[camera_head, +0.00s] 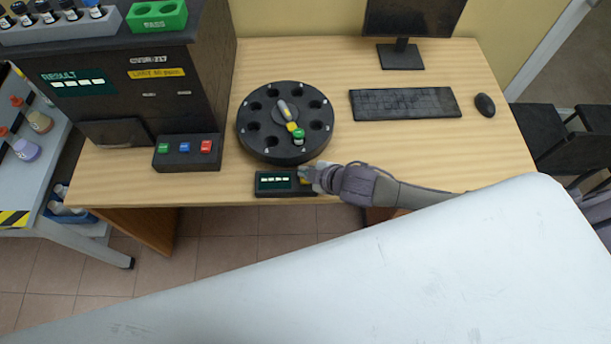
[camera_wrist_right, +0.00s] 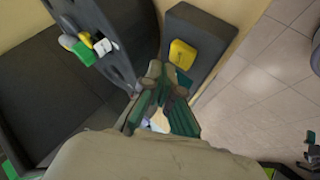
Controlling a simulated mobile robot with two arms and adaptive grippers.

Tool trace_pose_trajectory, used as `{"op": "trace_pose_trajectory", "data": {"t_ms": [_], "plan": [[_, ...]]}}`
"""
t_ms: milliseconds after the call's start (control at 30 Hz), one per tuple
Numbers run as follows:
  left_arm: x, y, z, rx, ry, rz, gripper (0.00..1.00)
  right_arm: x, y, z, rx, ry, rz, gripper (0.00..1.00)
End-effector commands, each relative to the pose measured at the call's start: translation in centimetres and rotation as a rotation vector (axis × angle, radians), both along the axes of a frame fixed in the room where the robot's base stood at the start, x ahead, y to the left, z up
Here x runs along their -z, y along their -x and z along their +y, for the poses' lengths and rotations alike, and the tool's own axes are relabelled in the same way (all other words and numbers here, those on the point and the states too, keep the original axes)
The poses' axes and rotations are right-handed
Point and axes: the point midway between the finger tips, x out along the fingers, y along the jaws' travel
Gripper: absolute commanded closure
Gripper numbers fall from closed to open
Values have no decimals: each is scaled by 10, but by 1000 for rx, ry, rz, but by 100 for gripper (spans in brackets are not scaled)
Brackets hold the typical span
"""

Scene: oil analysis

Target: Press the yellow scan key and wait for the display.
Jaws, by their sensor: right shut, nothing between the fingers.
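The scanner is a small dark box (camera_head: 264,191) at the table's front edge, just in front of the round carousel. Its teal display (camera_head: 276,181) shows a row of pale marks. The yellow scan key (camera_head: 304,182) is at the box's right end, partly covered by my right gripper (camera_head: 312,177). In the right wrist view the yellow key (camera_wrist_right: 182,54) shows clear on the dark box (camera_wrist_right: 205,36), just beyond my gripper's fingertips (camera_wrist_right: 167,80). The right gripper is shut and empty. I cannot tell whether it touches the key. My left gripper is not in view.
The black carousel (camera_head: 254,133) holds a green-capped vial (camera_head: 299,135) in one slot. A dark analyser (camera_head: 150,100) with a RESULT screen stands left, with a three-button box (camera_head: 186,163) before it. Keyboard (camera_head: 405,103), mouse (camera_head: 485,105) and monitor (camera_head: 400,57) are behind right.

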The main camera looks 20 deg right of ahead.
Motion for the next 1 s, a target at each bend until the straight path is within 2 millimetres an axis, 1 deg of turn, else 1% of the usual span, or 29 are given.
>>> {"op": "trace_pose_trajectory", "data": {"t_ms": [300,567,1000], "plan": [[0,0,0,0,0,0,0,0,0,0,0,0,0,100],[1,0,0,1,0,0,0,8,0,0,0,0,0,100],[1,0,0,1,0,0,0,9,0,0,0,0,0,100]]}}
